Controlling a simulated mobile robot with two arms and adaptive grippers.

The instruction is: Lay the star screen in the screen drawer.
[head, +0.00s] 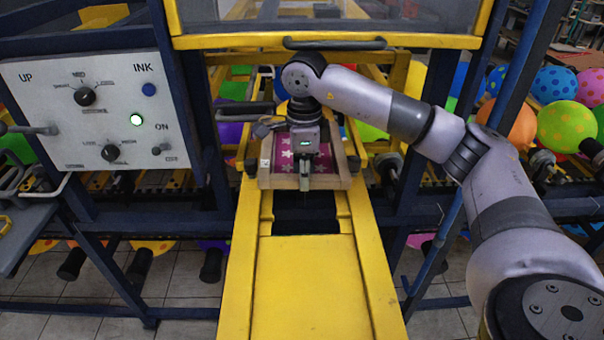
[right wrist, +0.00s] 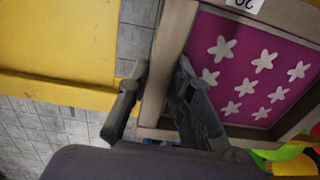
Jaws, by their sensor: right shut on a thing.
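The star screen (head: 327,182) is a wooden frame around a magenta sheet with white stars. In the head view it is at the centre, over the far part of the yellow screen drawer (head: 303,285). My right gripper (head: 305,182) is shut on the near rail of its frame. In the right wrist view the star screen (right wrist: 240,68) fills the right side, and the gripper's fingers (right wrist: 158,97) straddle the rail. I cannot tell whether the frame touches the drawer. My left gripper is not in view.
A dark opening (head: 306,214) lies in front of the screen. A control panel (head: 100,110) with knobs and a lit green button stands at left. Blue posts flank the drawer. A bar handle (head: 334,44) is above. Balloons (head: 567,126) fill the right background.

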